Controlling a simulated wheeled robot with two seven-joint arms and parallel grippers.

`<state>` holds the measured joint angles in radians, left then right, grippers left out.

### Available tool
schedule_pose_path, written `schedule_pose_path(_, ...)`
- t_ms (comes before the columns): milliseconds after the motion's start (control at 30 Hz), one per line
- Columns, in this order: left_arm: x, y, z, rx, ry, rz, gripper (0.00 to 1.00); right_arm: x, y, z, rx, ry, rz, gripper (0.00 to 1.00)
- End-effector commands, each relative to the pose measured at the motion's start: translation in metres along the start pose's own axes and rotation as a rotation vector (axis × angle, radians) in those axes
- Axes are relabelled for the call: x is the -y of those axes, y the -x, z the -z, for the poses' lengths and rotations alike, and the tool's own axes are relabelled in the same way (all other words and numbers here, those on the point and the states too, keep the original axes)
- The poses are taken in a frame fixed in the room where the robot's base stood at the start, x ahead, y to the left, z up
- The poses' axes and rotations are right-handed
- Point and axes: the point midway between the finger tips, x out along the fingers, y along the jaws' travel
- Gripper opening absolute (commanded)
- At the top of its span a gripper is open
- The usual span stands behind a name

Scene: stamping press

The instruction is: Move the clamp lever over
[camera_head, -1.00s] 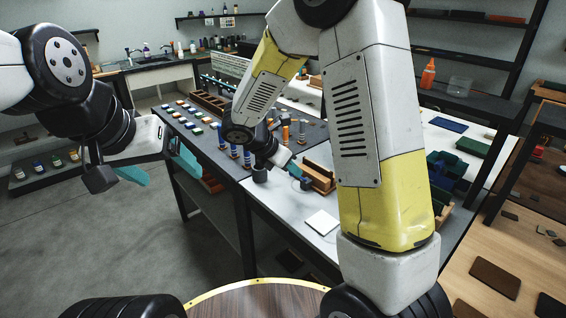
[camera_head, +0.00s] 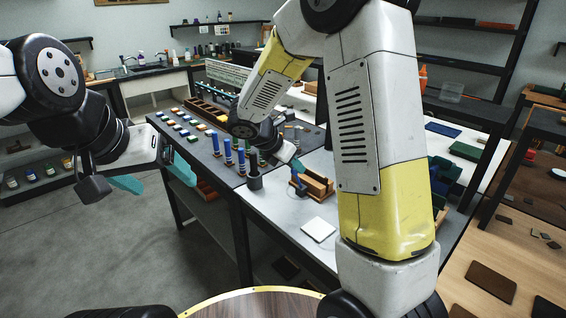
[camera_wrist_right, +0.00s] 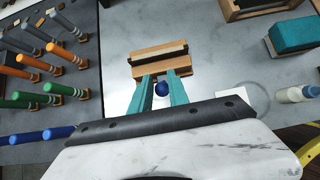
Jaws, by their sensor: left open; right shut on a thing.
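The clamp lever has a round blue knob (camera_wrist_right: 161,88), seen in the right wrist view between the teal fingers of my right gripper (camera_wrist_right: 160,80). The fingers are shut on it. A wooden block fixture (camera_wrist_right: 160,62) lies just beyond the fingertips. In the head view, the lever's blue part (camera_head: 297,181) stands beside the fixture (camera_head: 317,186), with my right gripper (camera_head: 297,164) at its top. The lever's lower end is hard to make out. My left gripper (camera_head: 153,178) is open and empty, out over the floor at the left.
Several blue, orange and green pegs (camera_wrist_right: 35,70) stand left of the fixture in the right wrist view. A white square plate (camera_head: 319,229) lies on the table in front of the fixture. A teal block (camera_wrist_right: 293,34) and a white bottle (camera_wrist_right: 292,95) lie to the right in the wrist view.

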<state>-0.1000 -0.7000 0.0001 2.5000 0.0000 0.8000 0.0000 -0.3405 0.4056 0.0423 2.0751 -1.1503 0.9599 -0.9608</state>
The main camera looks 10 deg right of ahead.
Motion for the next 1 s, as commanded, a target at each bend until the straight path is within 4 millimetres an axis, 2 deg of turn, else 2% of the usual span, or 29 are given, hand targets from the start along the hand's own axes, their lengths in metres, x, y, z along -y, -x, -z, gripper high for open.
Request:
schedule_pose_path(367, 0.000, 0.000, 0.000, 0.000, 0.000, 0.000, 0.83, 0.000, 0.000, -0.003, 0.001, 0.000, -0.002, 0.00)
schedule_pose_path(733, 0.000, 0.000, 0.000, 0.000, 0.000, 0.000, 0.83, -0.001, -0.010, -0.021, 0.000, 0.000, -0.002, 0.00)
schedule_pose_path(1000, 0.000, 0.000, 0.000, 0.000, 0.000, 0.000, 0.83, 0.000, -0.011, -0.023, 0.000, 0.001, -0.002, 0.00)
